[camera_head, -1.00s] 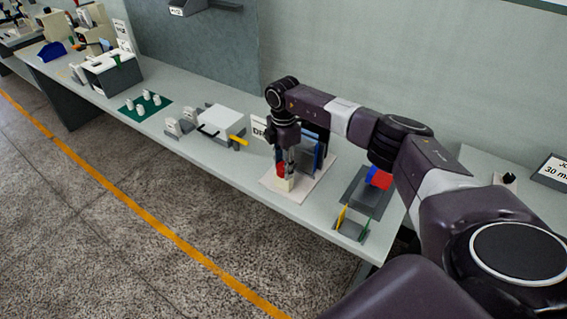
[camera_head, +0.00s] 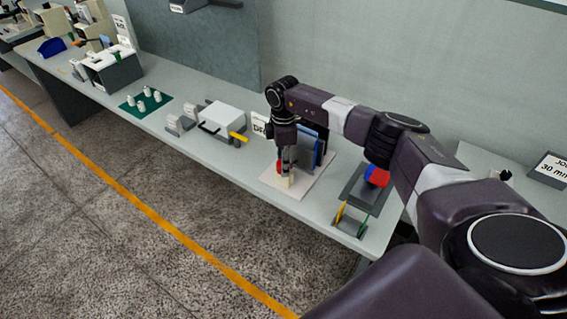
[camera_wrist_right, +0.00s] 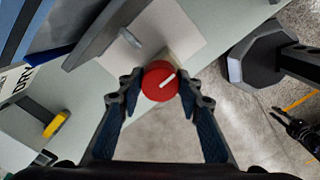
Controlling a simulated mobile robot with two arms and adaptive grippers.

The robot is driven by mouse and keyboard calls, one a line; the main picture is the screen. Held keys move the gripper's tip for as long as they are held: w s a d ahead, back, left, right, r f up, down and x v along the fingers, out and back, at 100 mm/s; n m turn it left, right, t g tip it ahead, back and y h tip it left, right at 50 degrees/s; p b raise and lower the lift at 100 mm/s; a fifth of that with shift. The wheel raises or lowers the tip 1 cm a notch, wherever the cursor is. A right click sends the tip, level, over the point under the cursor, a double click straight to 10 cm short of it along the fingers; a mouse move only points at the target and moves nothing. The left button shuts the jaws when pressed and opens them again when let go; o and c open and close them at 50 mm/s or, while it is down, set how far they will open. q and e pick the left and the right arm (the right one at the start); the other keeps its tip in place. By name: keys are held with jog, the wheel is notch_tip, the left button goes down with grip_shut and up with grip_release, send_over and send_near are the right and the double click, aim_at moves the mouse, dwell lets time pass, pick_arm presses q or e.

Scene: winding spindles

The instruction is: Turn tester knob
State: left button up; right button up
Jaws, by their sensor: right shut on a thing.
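The tester knob is a red round disc with a white pointer line (camera_wrist_right: 160,81) in the right wrist view. My right gripper (camera_head: 286,180) points down at it, and its two dark pads sit on either side of the knob in the right wrist view (camera_wrist_right: 158,86), closed on it. The white line points up and to the right there. In the head view the gripper mostly hides the knob; a little red shows beside the fingers. The knob stands on a pale base plate (camera_head: 302,190) in front of grey and blue upright panels (camera_head: 310,150).
To the left are a white box with a black handle (camera_head: 220,118) and a yellow lever (camera_head: 238,137). A grey tray with red and blue parts (camera_head: 364,190) stands to the right. A "DRY" sign (camera_head: 259,125) is behind. The bench front edge is close.

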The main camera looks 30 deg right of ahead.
jog(key=shift+r, duration=0.1)
jog(key=o, duration=1.2)
jog(key=shift+c, duration=0.2)
notch_tip(320, 180, up, 12)
